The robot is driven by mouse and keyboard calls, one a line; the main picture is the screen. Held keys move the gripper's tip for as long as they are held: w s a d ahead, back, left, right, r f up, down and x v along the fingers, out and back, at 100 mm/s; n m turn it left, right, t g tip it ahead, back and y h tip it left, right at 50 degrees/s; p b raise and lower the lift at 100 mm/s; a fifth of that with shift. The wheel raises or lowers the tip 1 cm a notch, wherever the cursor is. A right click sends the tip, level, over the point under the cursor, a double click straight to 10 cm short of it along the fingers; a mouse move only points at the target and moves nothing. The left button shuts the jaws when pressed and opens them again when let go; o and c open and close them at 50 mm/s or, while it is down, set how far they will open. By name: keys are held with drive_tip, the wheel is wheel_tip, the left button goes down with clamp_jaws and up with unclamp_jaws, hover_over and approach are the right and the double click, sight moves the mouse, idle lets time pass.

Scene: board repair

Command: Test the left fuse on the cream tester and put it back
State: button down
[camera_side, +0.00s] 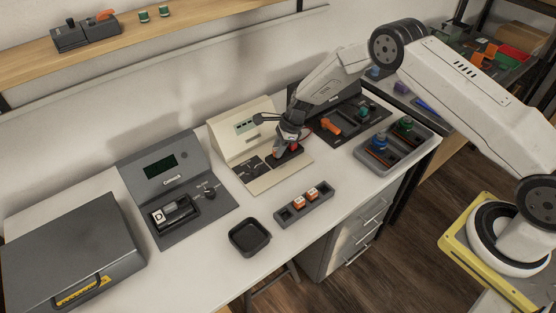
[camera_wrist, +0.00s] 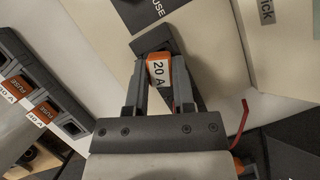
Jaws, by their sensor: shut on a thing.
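The cream tester (camera_side: 232,127) stands on the white bench in the side view, with a small display and a dark area on its flat base. My gripper (camera_side: 289,141) is low over the right part of that base. In the wrist view my gripper (camera_wrist: 157,82) is shut on an orange fuse (camera_wrist: 158,70) with a white "20 A" label. A dark part lies around the fuse's far end; I cannot tell whether the fuse is seated in it. The grey fuse rack (camera_side: 321,207) holds two orange fuses (camera_side: 305,198); its left slot is empty.
A black square tray (camera_side: 250,237) sits left of the rack. A grey tester (camera_side: 160,160) holding a battery stands left of the cream one. A dark station (camera_side: 343,118) and a grey tray of parts (camera_side: 420,151) are at right. A grey case (camera_side: 65,250) lies at far left.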

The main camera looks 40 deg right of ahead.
drive_tip(key=shift+f, duration=0.4)
idle(0.6)
drive_tip(key=shift+c, duration=0.5)
unclamp_jaws()
drive_tip(key=shift+r, duration=1.65)
idle(0.4)
drive_tip(key=shift+r, duration=2.85)
drive_tip(key=shift+r, duration=0.1)
